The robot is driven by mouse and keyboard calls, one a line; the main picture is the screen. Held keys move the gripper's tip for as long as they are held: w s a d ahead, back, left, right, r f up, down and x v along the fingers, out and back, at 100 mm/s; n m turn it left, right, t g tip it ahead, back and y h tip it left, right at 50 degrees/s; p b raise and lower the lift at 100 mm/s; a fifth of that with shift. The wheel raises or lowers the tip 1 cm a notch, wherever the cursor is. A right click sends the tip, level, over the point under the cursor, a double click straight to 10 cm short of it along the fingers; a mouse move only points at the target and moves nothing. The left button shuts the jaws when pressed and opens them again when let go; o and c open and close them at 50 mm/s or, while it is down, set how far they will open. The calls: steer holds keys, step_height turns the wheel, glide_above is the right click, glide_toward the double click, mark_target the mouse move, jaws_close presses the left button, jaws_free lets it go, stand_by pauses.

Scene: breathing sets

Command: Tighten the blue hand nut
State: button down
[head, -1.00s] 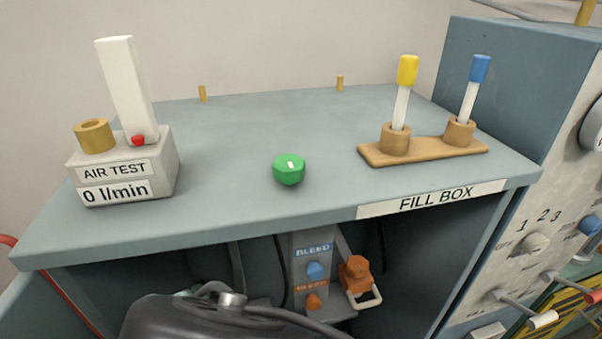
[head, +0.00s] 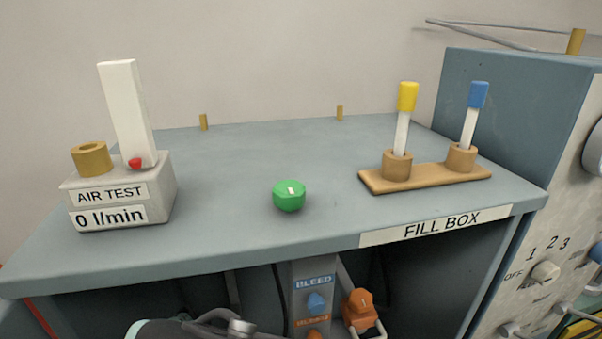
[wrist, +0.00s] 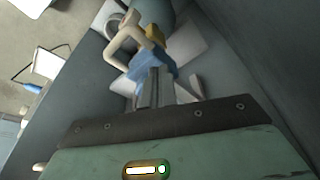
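A blue part with the look of a hand nut (wrist: 147,42) shows in the wrist view, just past my fingertips. A pale loop handle (wrist: 116,48) and a small yellow-brown block (wrist: 153,34) are close against it. My gripper (wrist: 155,78) reaches up to the blue part, and its narrow grey fingers cover some of it. Whether they grip it, touch it or stop short cannot be told. In the head view my gripper and this blue part do not show. A blue BLEED knob (head: 316,303) and an orange fitting with a loop (head: 359,308) are inside the fill box.
The grey fill box (head: 240,150) carries an air test block (head: 120,195), a green knob (head: 289,196) and a wooden rack (head: 425,181) with yellow-capped and blue-capped tubes. A control panel (head: 545,225) stands at the right. Grey walls (wrist: 245,45) lie close around my gripper.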

steer(key=shift+w, duration=0.25)
steer(key=w+p+v, duration=0.1)
steer(key=p+v, duration=0.2)
steer(key=v, duration=0.3)
steer(key=shift+s, duration=0.25)
stand_by(0.3)
steer(key=shift+r, duration=0.15)
